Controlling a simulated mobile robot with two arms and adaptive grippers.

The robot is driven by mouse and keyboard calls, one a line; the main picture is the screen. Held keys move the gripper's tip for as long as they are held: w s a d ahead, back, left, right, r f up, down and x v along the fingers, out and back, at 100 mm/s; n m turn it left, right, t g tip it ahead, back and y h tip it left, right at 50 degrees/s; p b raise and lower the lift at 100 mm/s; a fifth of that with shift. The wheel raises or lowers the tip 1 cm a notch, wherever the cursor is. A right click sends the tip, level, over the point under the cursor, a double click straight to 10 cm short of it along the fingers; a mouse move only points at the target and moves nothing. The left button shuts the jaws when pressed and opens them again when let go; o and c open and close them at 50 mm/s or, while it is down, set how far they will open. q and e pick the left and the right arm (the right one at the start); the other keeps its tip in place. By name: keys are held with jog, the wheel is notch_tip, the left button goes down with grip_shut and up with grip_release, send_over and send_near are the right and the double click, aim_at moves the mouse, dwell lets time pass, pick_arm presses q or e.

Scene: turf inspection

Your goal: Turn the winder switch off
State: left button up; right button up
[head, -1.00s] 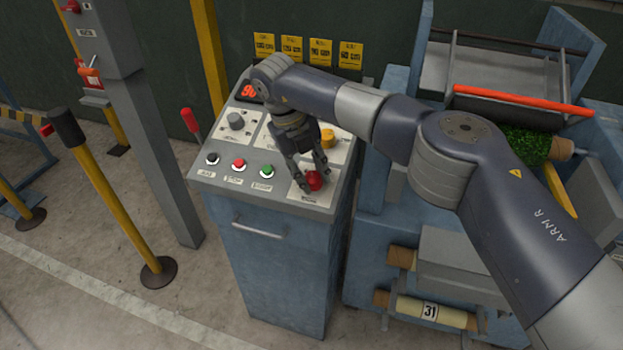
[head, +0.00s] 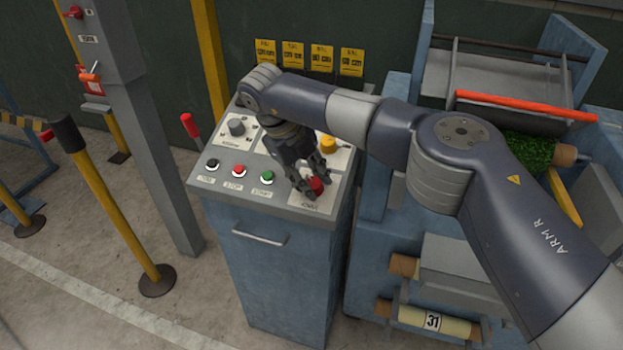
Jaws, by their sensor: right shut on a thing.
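The console (head: 262,185) stands in the middle of the head view with a sloped top panel. A red knob (head: 317,187) sits at the panel's lower right on a pale plate; I take it as the winder switch, but its label is too small to read surely. My right gripper (head: 313,189) reaches down from above and is shut on this red knob. The fingers partly cover the knob, so its pointer direction is hidden. My left gripper is not in view.
Black (head: 212,164), red (head: 239,170) and green (head: 267,177) buttons line the panel's left front. A grey knob (head: 237,127) and a yellow knob (head: 327,145) sit behind. A machine with a green turf roll (head: 526,149) stands right. Yellow posts (head: 115,210) stand left.

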jog(key=o, duration=1.1)
jog(key=shift+c, duration=0.2)
jog(key=v, duration=1.2)
